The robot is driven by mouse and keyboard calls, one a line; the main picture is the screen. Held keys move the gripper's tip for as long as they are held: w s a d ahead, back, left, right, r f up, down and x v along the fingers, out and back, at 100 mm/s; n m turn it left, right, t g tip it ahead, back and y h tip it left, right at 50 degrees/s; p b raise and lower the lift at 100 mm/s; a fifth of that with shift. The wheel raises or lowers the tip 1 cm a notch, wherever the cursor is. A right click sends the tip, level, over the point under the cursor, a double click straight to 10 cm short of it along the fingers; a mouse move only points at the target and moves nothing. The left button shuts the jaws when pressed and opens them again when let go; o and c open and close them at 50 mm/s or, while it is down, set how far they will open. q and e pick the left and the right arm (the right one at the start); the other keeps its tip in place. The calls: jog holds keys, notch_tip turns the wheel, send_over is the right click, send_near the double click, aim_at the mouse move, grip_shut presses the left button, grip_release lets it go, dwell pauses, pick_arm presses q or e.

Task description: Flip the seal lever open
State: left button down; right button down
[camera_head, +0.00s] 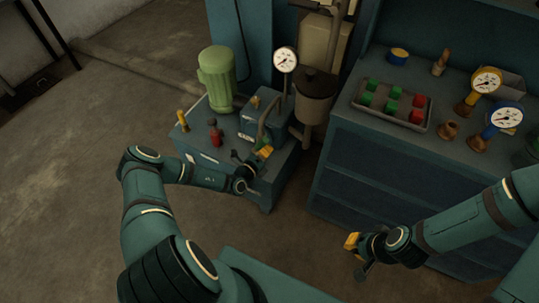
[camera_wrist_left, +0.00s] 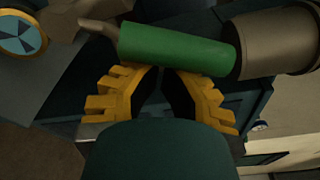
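A green cylindrical handle (camera_wrist_left: 178,48), which looks like the lever's grip, lies across the upper part of the left wrist view. A small green bit of it (camera_head: 262,143) shows in the head view, beside the teal machine's hooked pipe. My left gripper (camera_head: 264,153) is at this machine. In the wrist view its yellow fingers (camera_wrist_left: 160,78) stand apart with a dark gap between them, their tips right by the green handle. I cannot tell whether they touch it. My right gripper (camera_head: 356,248) hangs in front of the bench, away from the machine; its opening is unclear.
The teal machine (camera_head: 247,188) carries a green motor (camera_head: 216,80), a red-based knob (camera_head: 215,135) and a gauge (camera_head: 285,60). A brown pot (camera_head: 316,84) stands behind. The bench at right holds a tray (camera_head: 425,126) of coloured blocks and gauges. The floor at left is clear.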

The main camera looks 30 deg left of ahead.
aim_at(259, 144)
pick_arm(q)
jog(key=a+r+n, duration=0.1)
jog(key=n, duration=0.1)
jog(key=a+n, duration=0.1)
jog(key=shift+a+r+n, duration=0.2)
jog(key=shift+r+n, duration=0.2)
jog(key=shift+w+a+r, duration=0.1)
jog(key=shift+a+r, duration=0.15)
jog(key=shift+a, duration=0.15)
pick_arm(e)
jog(key=shift+w+f, duration=0.1)
jog(key=shift+f, duration=0.25)
pick_arm(q)
jog(key=shift+a, duration=0.1)
pick_arm(e)
jog(key=shift+d, duration=0.1)
